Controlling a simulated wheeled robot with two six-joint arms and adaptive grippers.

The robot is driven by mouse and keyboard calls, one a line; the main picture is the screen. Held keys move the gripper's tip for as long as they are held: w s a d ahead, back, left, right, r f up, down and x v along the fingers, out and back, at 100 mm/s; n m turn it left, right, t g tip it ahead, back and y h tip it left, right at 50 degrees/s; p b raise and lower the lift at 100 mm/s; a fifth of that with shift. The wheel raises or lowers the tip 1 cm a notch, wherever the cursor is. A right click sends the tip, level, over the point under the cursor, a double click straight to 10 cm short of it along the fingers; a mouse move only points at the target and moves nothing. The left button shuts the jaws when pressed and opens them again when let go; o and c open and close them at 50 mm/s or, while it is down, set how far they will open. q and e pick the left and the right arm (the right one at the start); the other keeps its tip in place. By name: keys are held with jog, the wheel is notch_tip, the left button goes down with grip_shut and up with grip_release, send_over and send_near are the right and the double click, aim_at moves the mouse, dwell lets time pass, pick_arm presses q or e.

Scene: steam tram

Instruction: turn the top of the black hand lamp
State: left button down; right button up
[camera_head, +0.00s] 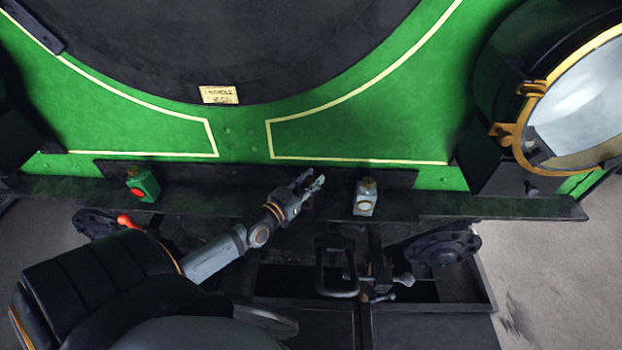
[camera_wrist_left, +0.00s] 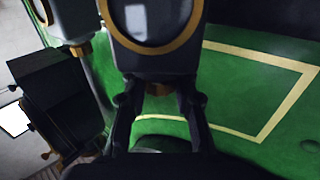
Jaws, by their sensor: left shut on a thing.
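The black hand lamp (camera_wrist_left: 155,60) fills the top middle of the left wrist view. It shows a dark body, a round lens with a brass ring, and a brass neck near its top end. In the head view it cannot be told apart from the dark plate behind it. My left gripper (camera_head: 316,182) is in front of that dark plate, its arm coming from the lower left. In the left wrist view its two fingers (camera_wrist_left: 160,104) are on either side of the lamp's top end, shut on it. The fingers partly hide the top. My right gripper is not in view.
A grey lamp (camera_head: 364,198) with a brass cap stands just right of the gripper. A green lamp (camera_head: 144,185) with a red lens is farther left. A large brass-rimmed headlamp (camera_head: 575,105) is at the right. The green front (camera_head: 250,135) rises behind the shelf.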

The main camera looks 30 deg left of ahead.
pick_arm(q)
jog(key=shift+r, duration=0.1)
jog(key=c, duration=1)
grip_release()
jog(key=s, duration=0.8)
jog(key=s+a, duration=0.1)
jog(key=s, duration=0.3)
jog(key=shift+a, duration=0.1)
